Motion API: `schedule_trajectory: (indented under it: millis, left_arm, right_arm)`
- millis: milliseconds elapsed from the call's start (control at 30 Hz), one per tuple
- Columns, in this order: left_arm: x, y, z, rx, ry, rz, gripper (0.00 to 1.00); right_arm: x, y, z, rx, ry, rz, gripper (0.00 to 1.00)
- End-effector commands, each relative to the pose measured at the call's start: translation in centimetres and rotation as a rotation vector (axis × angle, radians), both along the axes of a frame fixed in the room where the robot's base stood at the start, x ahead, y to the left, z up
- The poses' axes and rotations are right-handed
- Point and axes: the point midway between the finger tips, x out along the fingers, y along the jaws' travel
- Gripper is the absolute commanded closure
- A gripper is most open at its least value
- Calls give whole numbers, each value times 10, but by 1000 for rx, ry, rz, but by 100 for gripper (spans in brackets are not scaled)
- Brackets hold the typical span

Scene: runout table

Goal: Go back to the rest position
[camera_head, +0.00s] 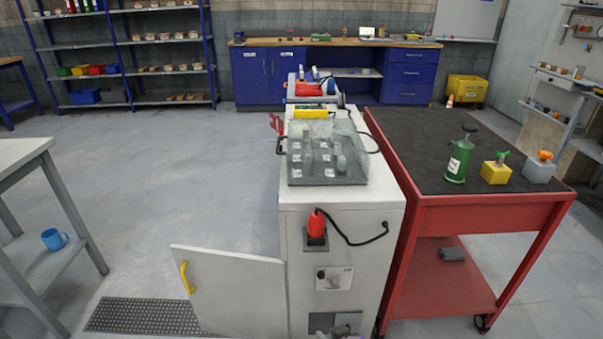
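My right gripper (343,331) barely shows at the bottom edge, in front of the white cabinet (294,262). Only a small grey part of it is in the picture, low by the cabinet's front panel. Whether its fingers are open or shut, or hold anything, cannot be made out. My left gripper is not in view. The cabinet's door (232,290), with a yellow handle (186,277), stands swung open to the left. A red plug (317,223) with a black cable sits at a socket on the cabinet front.
A red cart (470,205) with a dark top stands close at the right, bearing a green bottle (460,158) and two valve blocks. A grey table (22,152) stands at the left. A clear-covered tray (328,178) tops the cabinet.

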Motion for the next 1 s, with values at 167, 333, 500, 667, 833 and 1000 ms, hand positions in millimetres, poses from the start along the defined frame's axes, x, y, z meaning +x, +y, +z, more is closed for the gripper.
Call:
schedule_trajectory:
  millis: [167, 333, 500, 667, 833, 1000]
  left_arm:
    - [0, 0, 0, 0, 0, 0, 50]
    - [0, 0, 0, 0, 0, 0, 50]
    - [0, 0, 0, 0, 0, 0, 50]
    - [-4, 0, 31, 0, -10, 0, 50]
    - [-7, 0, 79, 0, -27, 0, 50]
    - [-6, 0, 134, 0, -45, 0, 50]
  right_arm:
    - [-74, -57, 5, -44, 150, -100, 73]
    - [-132, -88, 0, -70, 260, -174, 73]
    - [-180, -109, -7, -88, 348, -240, 73]
    - [-199, -115, 21, -93, 371, -264, 73]
    - [-202, -115, 69, -90, 353, -262, 73]
    - [-201, -115, 125, -87, 334, -262, 73]
